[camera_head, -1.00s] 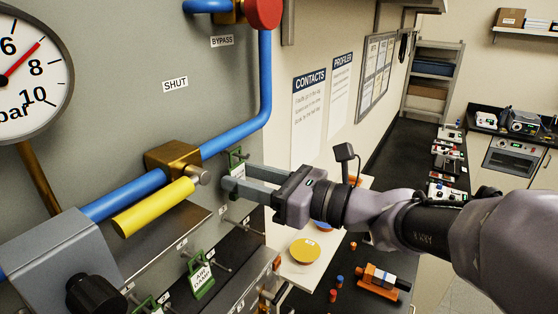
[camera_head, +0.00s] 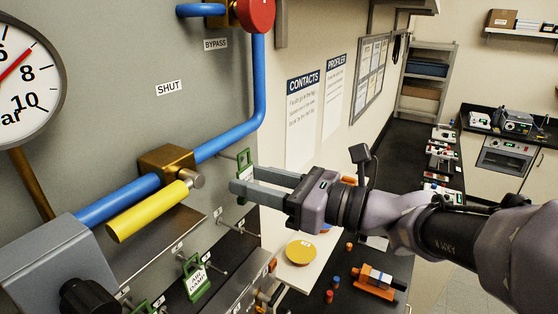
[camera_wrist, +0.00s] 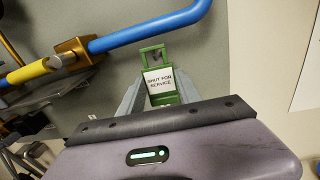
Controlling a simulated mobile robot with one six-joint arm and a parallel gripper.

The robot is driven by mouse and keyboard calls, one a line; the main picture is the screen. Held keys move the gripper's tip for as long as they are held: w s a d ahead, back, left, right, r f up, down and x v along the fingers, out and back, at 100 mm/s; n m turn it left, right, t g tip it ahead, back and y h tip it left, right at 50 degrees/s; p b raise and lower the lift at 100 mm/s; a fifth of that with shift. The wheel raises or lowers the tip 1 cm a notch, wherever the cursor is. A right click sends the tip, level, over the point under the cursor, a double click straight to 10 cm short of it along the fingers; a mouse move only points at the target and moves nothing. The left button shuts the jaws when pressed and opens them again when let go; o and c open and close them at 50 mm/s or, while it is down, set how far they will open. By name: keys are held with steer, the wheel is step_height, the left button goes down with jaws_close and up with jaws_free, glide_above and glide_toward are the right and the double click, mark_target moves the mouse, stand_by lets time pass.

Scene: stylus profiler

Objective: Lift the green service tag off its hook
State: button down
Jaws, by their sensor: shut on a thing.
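The green service tag (camera_wrist: 153,54) has a white label reading "SHUT FOR SERVICE" and an open loop at its top. In the wrist view it stands upright between the fingers of my gripper (camera_wrist: 160,93), which is shut on its lower part. In the head view the tag (camera_head: 243,160) shows as a green frame above the fingertips of my gripper (camera_head: 242,187), near the right edge of the grey panel. A thin hook peg (camera_head: 228,156) shows just left of the tag's top. I cannot tell whether the loop is still around it.
A second green tag (camera_head: 196,284) hangs lower on the panel among other pegs. A blue pipe (camera_head: 230,138) with a brass valve and yellow handle (camera_head: 147,212) runs close left of the gripper. A yellow disc (camera_head: 300,252) lies on the white surface below.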

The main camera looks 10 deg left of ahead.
steer(key=b+v, duration=0.1)
steer(key=v, duration=0.4)
steer(key=shift+s, duration=0.2)
